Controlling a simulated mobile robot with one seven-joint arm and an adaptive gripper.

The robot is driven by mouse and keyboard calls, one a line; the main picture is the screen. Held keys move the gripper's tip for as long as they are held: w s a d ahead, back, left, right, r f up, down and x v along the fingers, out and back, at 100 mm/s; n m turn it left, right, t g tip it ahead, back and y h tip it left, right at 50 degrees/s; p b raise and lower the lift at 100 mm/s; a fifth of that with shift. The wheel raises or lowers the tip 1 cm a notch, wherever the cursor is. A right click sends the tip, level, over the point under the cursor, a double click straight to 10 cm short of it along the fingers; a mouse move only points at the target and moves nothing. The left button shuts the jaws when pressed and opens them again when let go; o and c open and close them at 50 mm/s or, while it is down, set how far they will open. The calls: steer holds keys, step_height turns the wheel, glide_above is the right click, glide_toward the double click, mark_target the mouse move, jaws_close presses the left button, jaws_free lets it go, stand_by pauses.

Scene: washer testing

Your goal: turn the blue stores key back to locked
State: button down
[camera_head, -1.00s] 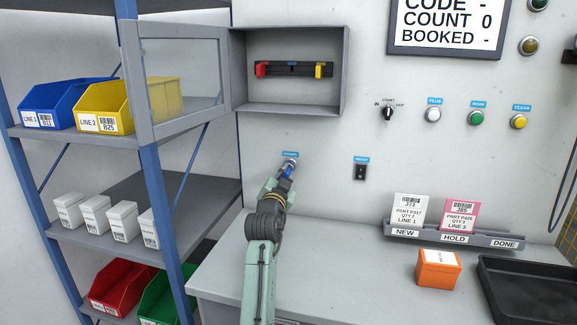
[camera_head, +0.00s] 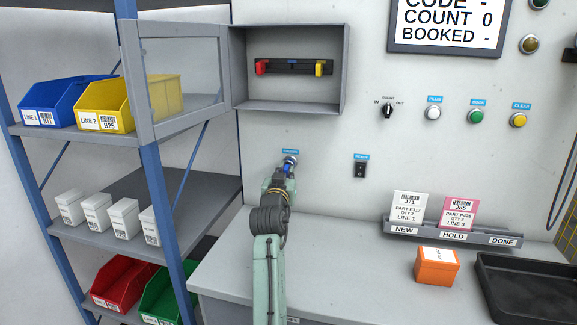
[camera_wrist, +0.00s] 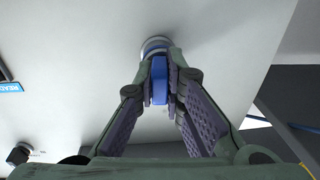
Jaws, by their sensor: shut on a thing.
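The blue stores key (camera_head: 289,168) sits in its round metal lock on the wall, below a small blue label (camera_head: 290,152). In the wrist view the blue key (camera_wrist: 159,80) stands out from the silver and blue lock collar (camera_wrist: 156,44). My gripper (camera_wrist: 161,88) is shut on the key, with one finger on each side of it. In the head view my gripper (camera_head: 283,174) reaches up to the lock and partly hides the key. I cannot tell the key's exact turn angle from the label.
An open wall cabinet (camera_head: 238,70) with a glazed door hangs above. A blue-post shelf with bins (camera_head: 104,105) stands left. A card rack (camera_head: 452,231), an orange box (camera_head: 437,266) and a black tray (camera_head: 530,285) are on the bench at right.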

steer(key=c, duration=1.6)
jaws_free()
